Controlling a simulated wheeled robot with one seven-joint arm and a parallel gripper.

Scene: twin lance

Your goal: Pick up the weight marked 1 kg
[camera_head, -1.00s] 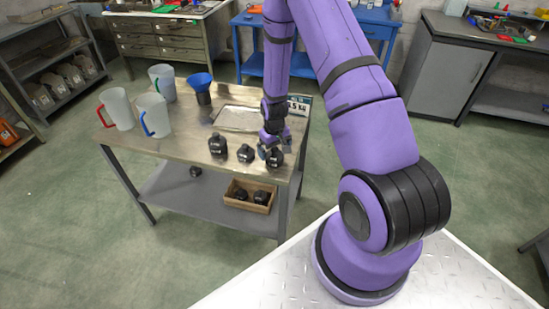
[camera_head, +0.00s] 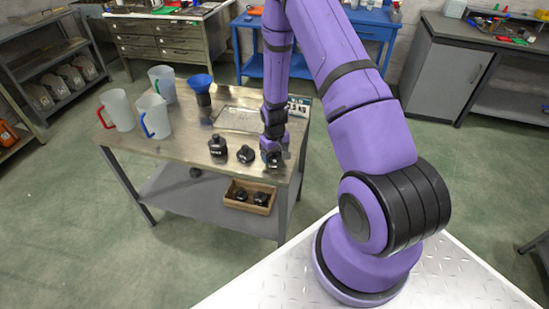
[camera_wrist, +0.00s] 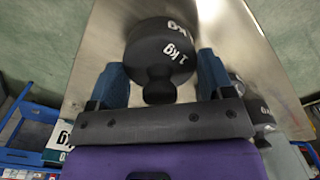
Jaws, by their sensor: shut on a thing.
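The black weight marked "1 kg" (camera_wrist: 158,48) shows in the wrist view, with its narrow neck and knob between the blue fingers of my gripper (camera_wrist: 160,85). My gripper is shut on it. In the head view, my gripper (camera_head: 272,156) is over the right front of the metal table, and the 1 kg weight is mostly hidden behind it. Two other black weights stand to its left in a row: a larger one (camera_head: 217,147) and a smaller one (camera_head: 245,154). I cannot tell whether the held weight touches the tabletop.
The metal table (camera_head: 165,135) also bears a blue funnel (camera_head: 201,84), a flat scale plate (camera_head: 240,118) and several jugs, one with a red handle (camera_head: 118,110). A wooden box (camera_head: 238,203) with black weights sits on the lower shelf. The table's front edge is close.

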